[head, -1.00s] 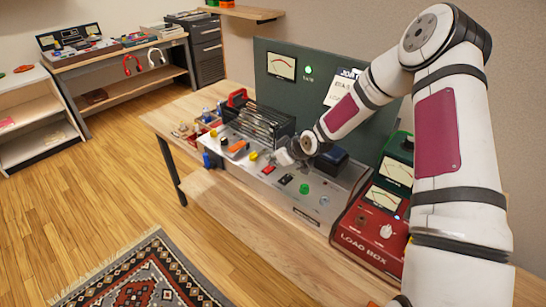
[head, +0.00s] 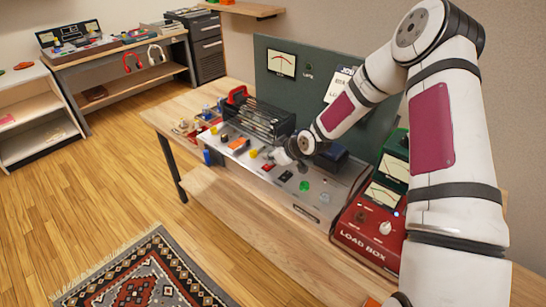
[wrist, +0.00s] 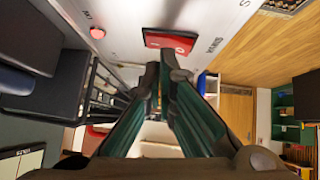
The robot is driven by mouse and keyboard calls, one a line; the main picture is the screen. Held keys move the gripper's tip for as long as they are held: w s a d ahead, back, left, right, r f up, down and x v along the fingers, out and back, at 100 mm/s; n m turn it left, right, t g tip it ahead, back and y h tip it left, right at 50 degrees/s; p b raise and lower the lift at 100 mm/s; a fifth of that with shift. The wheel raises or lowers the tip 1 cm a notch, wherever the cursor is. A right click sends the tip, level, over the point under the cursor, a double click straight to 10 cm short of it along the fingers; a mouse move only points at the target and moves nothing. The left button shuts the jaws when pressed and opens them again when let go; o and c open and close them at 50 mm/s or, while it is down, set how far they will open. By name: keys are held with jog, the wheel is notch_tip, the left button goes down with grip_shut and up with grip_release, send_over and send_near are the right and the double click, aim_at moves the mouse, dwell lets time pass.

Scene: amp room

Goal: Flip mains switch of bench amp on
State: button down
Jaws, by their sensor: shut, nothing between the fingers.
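The bench amp (head: 325,212) is a silver chassis with valves, knobs and switches on its top, standing on the wooden bench. In the wrist view a red rocker switch (wrist: 172,40) sits on the pale panel, with lettering beside it that looks like MAINS. My gripper (wrist: 164,72) is shut and empty, its dark fingertips at the near edge of the red switch. I cannot tell whether they touch it. In the head view my gripper (head: 272,157) is low over the amp's top and hides part of it. Which way the rocker is tipped is unclear.
A dark green panel (head: 340,90) with a meter (head: 282,64) and an unlit lamp (head: 308,68) stands behind the amp. The valve rack (head: 262,120) and dark transformer (head: 331,157) are close to my gripper. The red load box (head: 362,235) stands at right.

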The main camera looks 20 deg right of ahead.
dwell(0.3)
jog(key=v, duration=1.2)
jog(key=s+d+r+m+g+h, duration=0.2)
jog(key=s+r+m+g+h, duration=0.3)
jog(key=s+r, duration=1.1)
jog(key=s+a+r+m+t, duration=0.1)
jog(key=s+a+r, duration=0.1)
jog(key=s, duration=0.7)
jog(key=s+a+r+m+y, duration=0.1)
jog(key=s+a+r, duration=0.2)
jog(key=s, duration=0.6)
jog(key=shift+a+r+t, duration=0.2)
jog(key=shift+r+t, duration=0.2)
jog(key=shift+r, duration=0.55)
